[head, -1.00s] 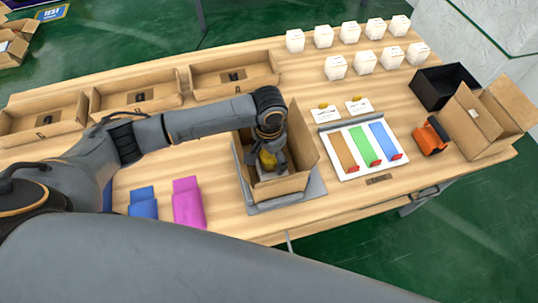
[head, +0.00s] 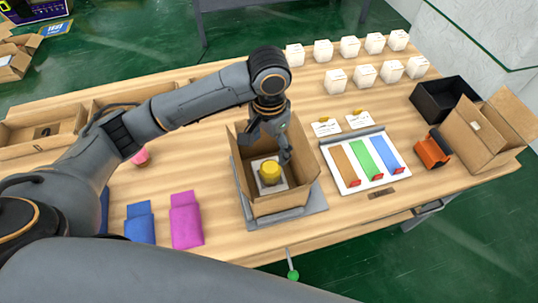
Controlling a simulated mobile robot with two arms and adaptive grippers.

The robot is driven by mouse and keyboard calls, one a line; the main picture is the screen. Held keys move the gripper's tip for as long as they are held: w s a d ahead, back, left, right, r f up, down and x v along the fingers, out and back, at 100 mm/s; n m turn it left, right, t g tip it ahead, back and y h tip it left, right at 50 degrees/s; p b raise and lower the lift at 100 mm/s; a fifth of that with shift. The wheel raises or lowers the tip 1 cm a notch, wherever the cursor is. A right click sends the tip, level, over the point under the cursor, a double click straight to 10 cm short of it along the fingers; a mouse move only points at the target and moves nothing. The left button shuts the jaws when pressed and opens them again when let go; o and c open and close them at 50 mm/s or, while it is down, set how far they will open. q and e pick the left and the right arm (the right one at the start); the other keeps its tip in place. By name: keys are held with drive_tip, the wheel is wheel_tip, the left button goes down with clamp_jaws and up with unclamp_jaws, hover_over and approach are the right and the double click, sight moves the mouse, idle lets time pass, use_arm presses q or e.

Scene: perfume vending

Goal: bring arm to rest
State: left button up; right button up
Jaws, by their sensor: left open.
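My left arm comes in from the left and reaches over an open cardboard box (head: 300,197) on a grey base plate (head: 312,215). My left gripper (head: 268,158) is open and points down at the box's far part, its fingers partly dark against the cardboard. A yellow object (head: 269,172) sits on a white piece (head: 258,184) inside the box, below and apart from the fingers as far as I can see. My right gripper is not in view.
A white tray (head: 343,182) with brown, green and blue strips lies to the right, with an orange and black tool (head: 432,150) beyond it. Several white boxes stand at the back. A black bin (head: 440,98) and an open carton (head: 487,130) stand at the right. Blue and magenta pouches (head: 186,220) lie left.

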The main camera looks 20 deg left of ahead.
use_arm(q)
drive_tip(key=shift+r, duration=0.35)
